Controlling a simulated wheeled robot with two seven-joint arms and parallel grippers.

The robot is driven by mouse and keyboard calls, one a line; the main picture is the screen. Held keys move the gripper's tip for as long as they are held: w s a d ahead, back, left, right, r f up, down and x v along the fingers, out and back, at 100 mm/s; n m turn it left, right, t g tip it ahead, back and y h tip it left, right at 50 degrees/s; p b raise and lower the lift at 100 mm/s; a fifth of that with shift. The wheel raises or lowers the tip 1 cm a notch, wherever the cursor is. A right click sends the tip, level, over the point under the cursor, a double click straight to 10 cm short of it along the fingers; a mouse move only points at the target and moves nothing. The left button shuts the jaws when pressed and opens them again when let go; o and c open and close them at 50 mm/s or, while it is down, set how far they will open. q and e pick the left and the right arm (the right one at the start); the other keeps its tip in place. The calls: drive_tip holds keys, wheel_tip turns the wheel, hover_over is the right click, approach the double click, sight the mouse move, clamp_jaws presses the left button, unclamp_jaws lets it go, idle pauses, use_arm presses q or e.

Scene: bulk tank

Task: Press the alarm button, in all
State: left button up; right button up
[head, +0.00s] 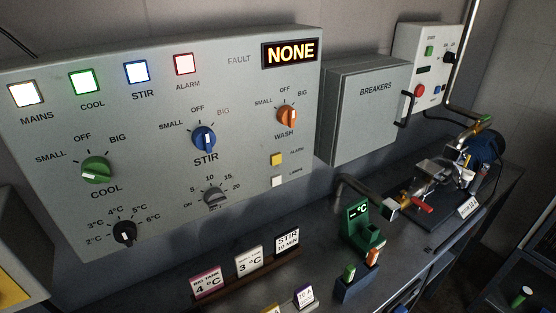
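The control panel (60,180) fills the left and middle of the head view. The ALARM lamp (184,64), with a red frame, is at the top and looks lit. The fault display (290,52) reads NONE. Neither of my grippers is in view, and nothing covers the yellow button.
Lit MAINS (26,94), COOL (84,82) and STIR (136,72) lamps line the panel top. The orange WASH knob (286,115) is just above the buttons. A breakers box (365,110) stands right of the panel. Below, a card rack (250,277) and green device (361,225) stand on the counter.

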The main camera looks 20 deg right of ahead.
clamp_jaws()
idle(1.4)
